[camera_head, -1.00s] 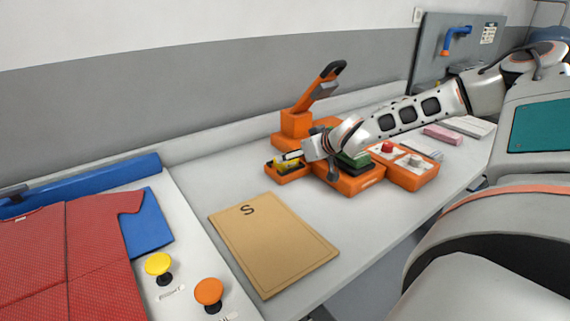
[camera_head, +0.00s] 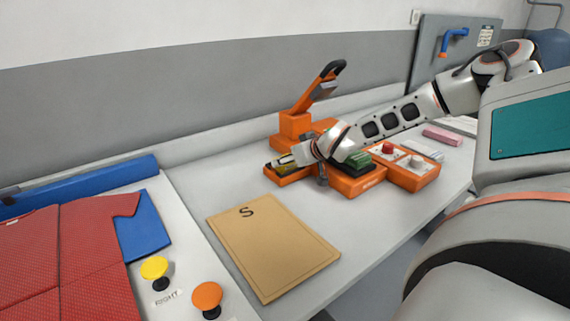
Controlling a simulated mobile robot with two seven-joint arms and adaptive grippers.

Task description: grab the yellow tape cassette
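The yellow tape cassette (camera_head: 284,170) shows only as a small yellow patch in the left orange tray of the orange machine. My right gripper (camera_head: 277,163) comes in from the right and is over that tray, right at the yellow patch. Its fingers and the arm's wrist hide most of the cassette. I cannot tell whether the fingers are open or shut, or whether they touch the cassette. My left gripper is not in view.
A tan board (camera_head: 272,247) marked S lies in front. Yellow (camera_head: 154,268) and orange (camera_head: 207,296) knobs stand by a red garment (camera_head: 65,260).

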